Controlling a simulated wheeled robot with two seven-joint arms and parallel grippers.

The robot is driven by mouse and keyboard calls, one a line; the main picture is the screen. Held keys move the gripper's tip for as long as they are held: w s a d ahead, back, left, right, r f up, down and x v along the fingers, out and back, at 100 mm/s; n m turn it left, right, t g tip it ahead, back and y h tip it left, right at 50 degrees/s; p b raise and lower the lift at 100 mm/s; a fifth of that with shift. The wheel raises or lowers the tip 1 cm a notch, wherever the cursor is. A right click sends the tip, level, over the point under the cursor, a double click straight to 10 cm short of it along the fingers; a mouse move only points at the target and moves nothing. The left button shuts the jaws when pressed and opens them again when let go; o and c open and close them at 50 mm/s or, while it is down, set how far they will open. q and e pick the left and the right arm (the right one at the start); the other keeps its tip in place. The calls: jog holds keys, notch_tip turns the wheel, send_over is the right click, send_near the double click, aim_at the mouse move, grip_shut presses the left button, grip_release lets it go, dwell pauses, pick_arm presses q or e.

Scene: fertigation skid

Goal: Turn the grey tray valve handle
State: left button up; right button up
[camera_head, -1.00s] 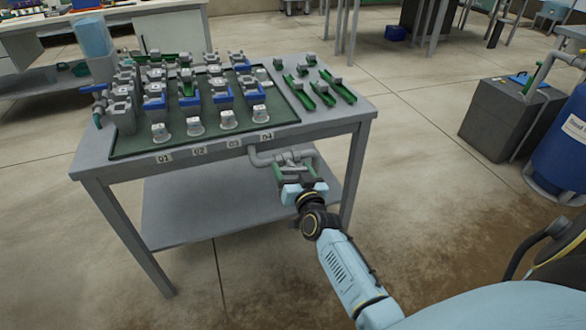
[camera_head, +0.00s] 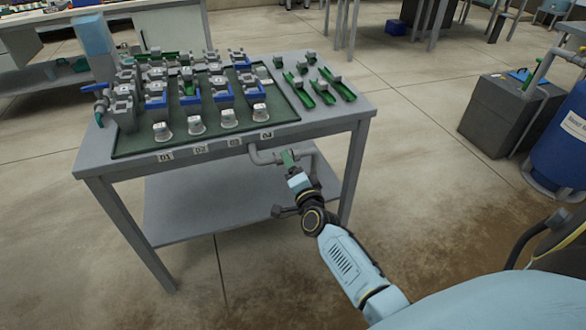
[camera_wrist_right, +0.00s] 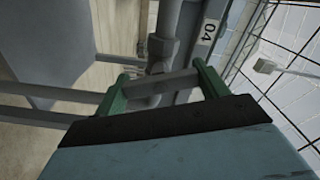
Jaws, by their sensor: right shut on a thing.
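The grey valve handle (camera_wrist_right: 168,84) is a short bar that lies crosswise between my right gripper's two green fingers in the right wrist view. It joins the grey valve body (camera_wrist_right: 162,47) on a grey pipe. In the head view this pipe (camera_head: 262,157) hangs under the table's front edge, below label 04, and my gripper mostly hides the handle. My right gripper (camera_head: 288,157) is at the valve, shut on the handle; its fingers also show in the wrist view (camera_wrist_right: 163,88). My left gripper is not in view.
The grey table (camera_head: 348,112) carries a green tray (camera_head: 138,146) with several blue and grey fittings and white-capped pieces. A lower shelf (camera_head: 195,215) is close below the pipe. A grey box (camera_head: 497,115) and a blue tank (camera_head: 560,150) stand at the right. The floor between is clear.

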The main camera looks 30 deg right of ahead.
jog(key=m, duration=0.3)
jog(key=shift+m, duration=0.4)
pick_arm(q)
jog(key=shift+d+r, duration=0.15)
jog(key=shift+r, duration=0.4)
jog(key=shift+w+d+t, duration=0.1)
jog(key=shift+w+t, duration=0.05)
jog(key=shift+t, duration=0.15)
pick_arm(e)
jog(key=o, duration=1)
jog(key=shift+m, duration=0.3)
jog(key=shift+s, duration=0.1)
